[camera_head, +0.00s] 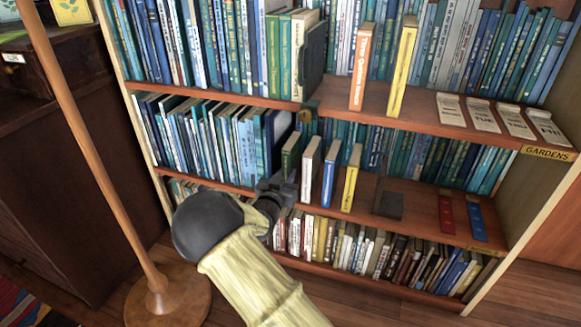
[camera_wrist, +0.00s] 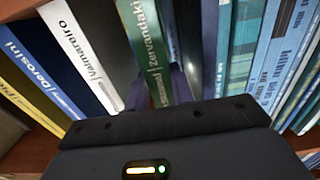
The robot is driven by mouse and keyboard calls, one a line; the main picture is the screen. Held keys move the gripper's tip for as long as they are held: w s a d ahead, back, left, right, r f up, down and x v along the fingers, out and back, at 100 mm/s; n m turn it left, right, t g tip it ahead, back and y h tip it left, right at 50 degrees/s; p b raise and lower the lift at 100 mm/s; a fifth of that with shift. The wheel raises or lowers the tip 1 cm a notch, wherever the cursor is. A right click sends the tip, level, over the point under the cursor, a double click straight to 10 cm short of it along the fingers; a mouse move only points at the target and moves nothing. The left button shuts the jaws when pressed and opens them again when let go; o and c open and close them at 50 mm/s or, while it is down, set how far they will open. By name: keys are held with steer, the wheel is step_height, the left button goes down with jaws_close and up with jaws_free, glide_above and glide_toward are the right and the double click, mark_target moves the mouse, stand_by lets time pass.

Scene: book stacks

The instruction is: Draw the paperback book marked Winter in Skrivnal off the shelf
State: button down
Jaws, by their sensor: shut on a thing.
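A green book (camera_head: 291,152) stands upright on the middle shelf (camera_head: 375,224), at the left end of a short spaced row. In the wrist view the same green book (camera_wrist: 146,50) is between my fingers, its spine close to the gripper body. Its spine carries white lettering that looks like "Zervantaki" and a second, blurred word; I cannot read Winter in Skrivnal for sure. My gripper (camera_head: 284,187) is shut on this book, low on its spine. My fingers are mostly hidden behind the gripper body and the book.
A white book (camera_head: 310,163) marked Vaimareiro, a blue book (camera_head: 329,172) and a yellow book (camera_head: 351,177) stand right of the green one. A dark bookend (camera_head: 389,205) is further right. Packed books fill the left. A wooden pole (camera_head: 92,140) stands at the left.

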steer(key=shift+r, duration=0.4)
steer(key=shift+p+v, duration=0.5)
steer(key=shift+v, duration=0.3)
steer(key=p+v, duration=0.3)
steer(key=v, duration=1)
steer(key=shift+s, duration=0.2)
